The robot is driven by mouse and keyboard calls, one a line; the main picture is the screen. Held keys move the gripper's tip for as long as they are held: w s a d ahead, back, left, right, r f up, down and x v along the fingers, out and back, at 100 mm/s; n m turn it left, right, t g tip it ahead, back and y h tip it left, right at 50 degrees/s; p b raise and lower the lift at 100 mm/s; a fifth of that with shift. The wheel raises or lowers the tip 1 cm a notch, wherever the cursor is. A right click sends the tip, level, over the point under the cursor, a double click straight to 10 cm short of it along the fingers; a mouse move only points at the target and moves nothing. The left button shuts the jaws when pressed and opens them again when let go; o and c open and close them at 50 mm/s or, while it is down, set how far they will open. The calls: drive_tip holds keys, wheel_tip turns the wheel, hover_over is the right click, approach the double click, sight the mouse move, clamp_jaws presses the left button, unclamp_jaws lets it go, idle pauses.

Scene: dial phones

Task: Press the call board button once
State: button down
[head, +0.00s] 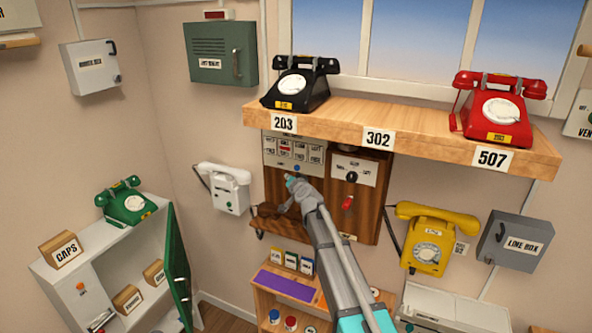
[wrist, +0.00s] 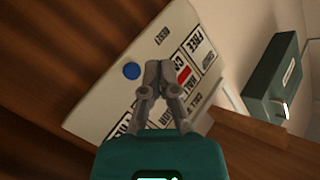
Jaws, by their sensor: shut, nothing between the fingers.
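The call board (head: 272,150) is a pale panel with rows of small labels, on the dark wooden wall unit under the shelf. It fills the middle of the wrist view (wrist: 105,88), tilted. A round blue button (wrist: 131,71) sits on its face; it also shows low on the board in the head view (head: 297,168). My gripper (head: 290,181) is just below that button in the head view. In the wrist view my gripper (wrist: 158,66) is shut and empty, its tips beside the blue button, hiding part of the labels. I cannot tell whether the tips touch the board.
A switch panel with a red switch (head: 347,204) is right of the board. The wooden shelf (head: 400,134) with black (head: 301,84) and red (head: 500,108) phones overhangs it. A white wall phone (head: 227,187) hangs left, a yellow phone (head: 431,238) right.

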sight(292, 167)
drive_tip(key=shift+w+d, duration=0.25)
drive_tip(key=shift+w, duration=0.4)
drive_tip(key=shift+w+d, duration=0.2)
drive_tip(key=shift+w, duration=0.45)
drive_tip(key=shift+w+d, duration=0.25)
drive_tip(key=shift+w, duration=0.4)
drive_tip(key=shift+w+d, duration=0.3)
drive_tip(key=shift+w, duration=0.45)
idle(1.0)
drive_tip(key=shift+s, duration=0.15)
idle(0.3)
drive_tip(key=shift+s+a, duration=0.3)
drive_tip(key=shift+s, duration=0.35)
drive_tip(key=shift+s+a, duration=0.3)
drive_tip(key=shift+s, duration=0.5)
drive_tip(key=shift+s+a, duration=0.25)
drive_tip(key=shift+s, duration=0.5)
drive_tip(key=shift+s+a, duration=0.3)
drive_tip(key=shift+s, duration=0.5)
